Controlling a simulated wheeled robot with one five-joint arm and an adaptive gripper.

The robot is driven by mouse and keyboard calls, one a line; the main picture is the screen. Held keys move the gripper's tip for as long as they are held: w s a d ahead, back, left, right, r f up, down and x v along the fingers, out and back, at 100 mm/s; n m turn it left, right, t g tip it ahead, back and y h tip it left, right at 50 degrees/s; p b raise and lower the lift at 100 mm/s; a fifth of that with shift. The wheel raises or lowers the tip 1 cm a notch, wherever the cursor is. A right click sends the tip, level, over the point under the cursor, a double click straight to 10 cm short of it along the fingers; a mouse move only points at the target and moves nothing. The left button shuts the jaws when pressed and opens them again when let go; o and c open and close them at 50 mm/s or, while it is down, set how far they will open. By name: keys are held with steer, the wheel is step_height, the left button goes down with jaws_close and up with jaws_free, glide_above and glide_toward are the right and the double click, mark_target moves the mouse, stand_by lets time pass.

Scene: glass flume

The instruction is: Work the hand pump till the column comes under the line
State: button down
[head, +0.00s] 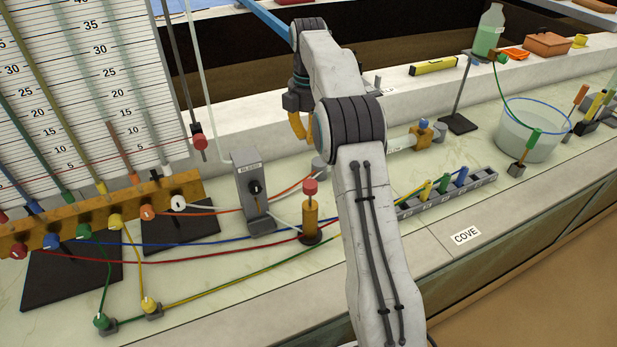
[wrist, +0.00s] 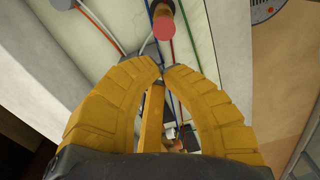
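The hand pump (head: 310,218) is a short yellow-orange cylinder with a red knob, upright on the counter. Its round red knob (wrist: 163,27) shows at the top of the wrist view. My gripper (head: 298,125) is above and behind the pump, apart from it. In the wrist view its yellow fingers (wrist: 163,70) come together at the tips, with nothing between them. The scale board (head: 85,95) at left carries several coloured tubes, including a yellow column (head: 55,105) and an orange column (head: 121,152). A thin red line crosses low on the board. Exact liquid levels are hard to read.
A grey BLEED block (head: 253,192) stands left of the pump. Coloured hoses run across the counter. Right of my arm are a grey rack (head: 447,195) of coloured pieces and a clear bucket (head: 527,130). The counter's front right is clear by the COVE label (head: 466,236).

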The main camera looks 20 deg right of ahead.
mark_target(309, 182)
steer(key=shift+n, duration=0.6)
step_height(309, 182, down, 14)
steer(key=shift+f, duration=0.1)
stand_by(0.8)
steer(key=shift+b, duration=0.3)
step_height(309, 182, down, 5)
steer(key=b, duration=0.3)
steer(key=shift+s, duration=0.1)
